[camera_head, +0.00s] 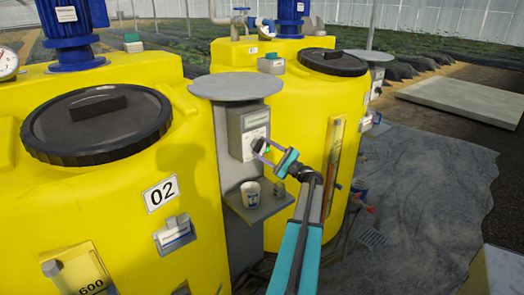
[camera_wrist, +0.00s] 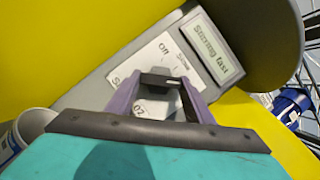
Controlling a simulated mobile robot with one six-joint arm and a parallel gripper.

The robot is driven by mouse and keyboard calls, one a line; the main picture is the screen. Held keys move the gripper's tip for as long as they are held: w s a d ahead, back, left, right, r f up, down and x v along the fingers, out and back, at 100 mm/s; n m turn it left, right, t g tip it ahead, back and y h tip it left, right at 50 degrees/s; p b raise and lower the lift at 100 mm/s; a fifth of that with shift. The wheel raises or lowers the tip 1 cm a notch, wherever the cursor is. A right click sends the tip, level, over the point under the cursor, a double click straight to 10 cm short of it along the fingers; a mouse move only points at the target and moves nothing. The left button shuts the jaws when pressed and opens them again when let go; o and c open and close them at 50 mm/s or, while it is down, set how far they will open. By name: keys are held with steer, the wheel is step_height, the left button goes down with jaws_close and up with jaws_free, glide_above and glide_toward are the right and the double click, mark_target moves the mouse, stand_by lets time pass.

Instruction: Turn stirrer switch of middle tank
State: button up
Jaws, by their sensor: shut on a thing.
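The switch box (camera_head: 236,137) sits on a grey post between two yellow tanks. Its black rotary switch (camera_wrist: 160,79) is between the fingers of my gripper (camera_wrist: 160,92), which is shut on it. In the head view my gripper (camera_head: 265,151) reaches the box from the right. The box's plate reads "Off", "Slow" and "02"; another label is partly cut off. Its display (camera_wrist: 211,47) reads "Stirring fast". The yellow tank marked 02 (camera_head: 190,150), with a black lid (camera_head: 95,125), stands on the left.
A white cup (camera_head: 250,192) stands on a small shelf (camera_head: 262,211) below the box. A round grey plate (camera_head: 236,87) covers the post. Another yellow tank (camera_head: 300,105) stands close on the right. Open dark floor (camera_head: 430,190) lies beyond it.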

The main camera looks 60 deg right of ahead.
steer(key=shift+f, duration=0.1)
stand_by(0.3)
steer(key=o, duration=1)
steer(key=shift+o, duration=0.2)
steer(key=shift+s, duration=0.15)
steer(key=b+v, duration=0.2)
steer(key=v, duration=1.1)
steer(key=shift+s+b, duration=0.25)
steer(key=shift+b, duration=0.1)
